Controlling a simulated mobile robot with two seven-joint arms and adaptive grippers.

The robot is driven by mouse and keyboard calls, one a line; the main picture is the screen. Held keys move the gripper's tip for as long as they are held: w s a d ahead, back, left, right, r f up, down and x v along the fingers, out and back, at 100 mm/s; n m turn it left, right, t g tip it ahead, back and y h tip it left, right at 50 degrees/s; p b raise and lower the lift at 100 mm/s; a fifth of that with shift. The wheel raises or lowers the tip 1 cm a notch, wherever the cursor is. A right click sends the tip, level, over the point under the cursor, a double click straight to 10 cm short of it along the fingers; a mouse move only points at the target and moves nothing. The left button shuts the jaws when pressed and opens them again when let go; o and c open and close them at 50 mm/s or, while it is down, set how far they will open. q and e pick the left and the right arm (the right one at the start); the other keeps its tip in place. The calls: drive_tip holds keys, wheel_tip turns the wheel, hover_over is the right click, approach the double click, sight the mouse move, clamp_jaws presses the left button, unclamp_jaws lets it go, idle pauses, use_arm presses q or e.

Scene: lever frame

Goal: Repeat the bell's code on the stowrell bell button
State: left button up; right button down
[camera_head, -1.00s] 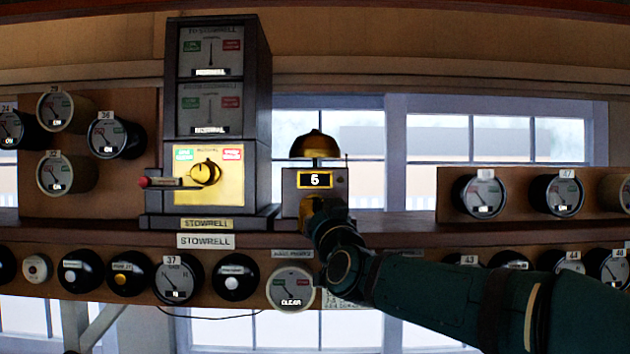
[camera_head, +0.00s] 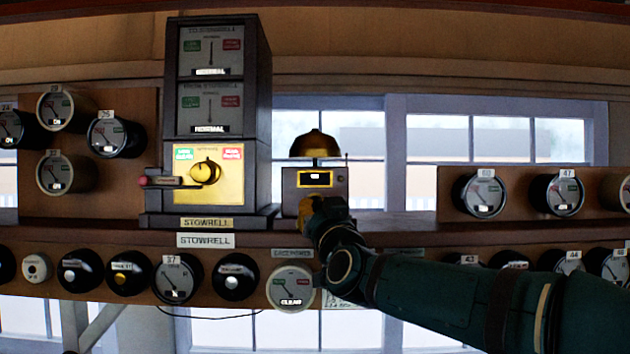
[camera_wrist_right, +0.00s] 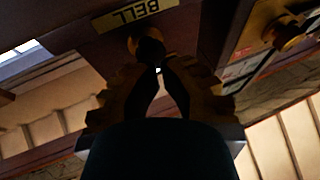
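The brass bell (camera_head: 315,145) stands on a dark box with a small lit display (camera_head: 315,179), which shows a small light mark rather than a clear number. My right gripper (camera_head: 318,208) is in front of the lower part of this box and hides the button in the head view. In the right wrist view, the round bell button (camera_wrist_right: 148,48) sits by a BELL plate (camera_wrist_right: 135,12). The tips of my right gripper (camera_wrist_right: 158,70) are together, just at the button; I cannot tell whether they touch it. My left gripper is not in view.
The STOWRELL instrument (camera_head: 210,120) with its yellow panel and knob (camera_head: 205,172) stands left of the bell. Below the shelf is a row of dials and plungers, including the CLEAR dial (camera_head: 290,288). More dials (camera_head: 480,196) are at the right.

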drive_tip(key=shift+w, duration=0.15)
drive_tip(key=shift+w, duration=0.65)
drive_tip(key=shift+s, duration=0.85)
drive_tip(key=shift+w, duration=0.25)
drive_tip(key=shift+w, duration=0.65)
drive_tip(key=shift+s+b, duration=0.35)
drive_tip(key=shift+s, duration=0.55)
drive_tip(key=shift+w, duration=0.3)
